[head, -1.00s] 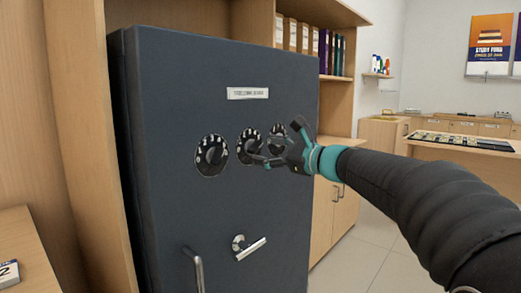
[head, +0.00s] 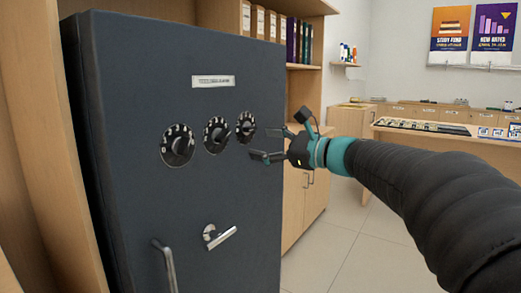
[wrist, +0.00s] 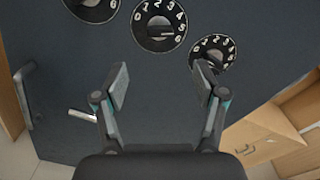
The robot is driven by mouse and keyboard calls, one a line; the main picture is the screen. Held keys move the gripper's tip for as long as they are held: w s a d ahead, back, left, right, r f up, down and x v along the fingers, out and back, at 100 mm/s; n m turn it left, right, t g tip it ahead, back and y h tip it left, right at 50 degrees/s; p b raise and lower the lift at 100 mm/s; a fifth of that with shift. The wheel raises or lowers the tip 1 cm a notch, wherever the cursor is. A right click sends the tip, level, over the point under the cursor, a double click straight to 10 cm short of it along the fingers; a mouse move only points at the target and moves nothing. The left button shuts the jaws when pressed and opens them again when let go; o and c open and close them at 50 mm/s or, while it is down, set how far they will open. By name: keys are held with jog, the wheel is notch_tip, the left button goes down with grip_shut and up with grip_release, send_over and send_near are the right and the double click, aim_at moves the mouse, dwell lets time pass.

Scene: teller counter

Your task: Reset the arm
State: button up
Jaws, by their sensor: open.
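My gripper (head: 268,144) is open and empty. In the head view it is in front of the right side of a dark grey safe (head: 120,220), apart from the dials. The safe door carries a left dial (head: 178,146), a middle dial (head: 216,134) and a right dial (head: 246,126). In the wrist view my open fingers (wrist: 165,90) point at the door, with the middle dial (wrist: 160,24) and right dial (wrist: 214,53) beyond them. My arm comes in from the right, bent toward the safe.
The safe has a lever handle (head: 220,236) and a bar handle (head: 164,265). Wooden shelves with binders (head: 298,40) stand behind it. A counter (head: 450,143) with trays is at the right. Open floor (head: 345,250) lies between safe and counter.

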jog(key=s+d+f+n+g+h, duration=0.1)
jog(key=s+f+n+g+h, duration=0.3)
jog(key=f, duration=0.6)
jog(key=s+d+f+n+g+h, duration=0.1)
jog(key=s+d+f+n+h, duration=0.15)
jog(key=s+f+n, duration=0.55)
jog(key=s+d+f+n+h, duration=0.3)
jog(key=s+f+h, duration=0.1)
jog(key=s, duration=0.5)
jog(key=s+d+f+n+h, duration=0.3)
jog(key=s+f, duration=0.3)
jog(key=s, duration=0.4)
jog(key=shift+d+f+n+h, duration=0.15)
jog(key=shift+n+h, duration=0.2)
jog(key=shift+n, duration=0.35)
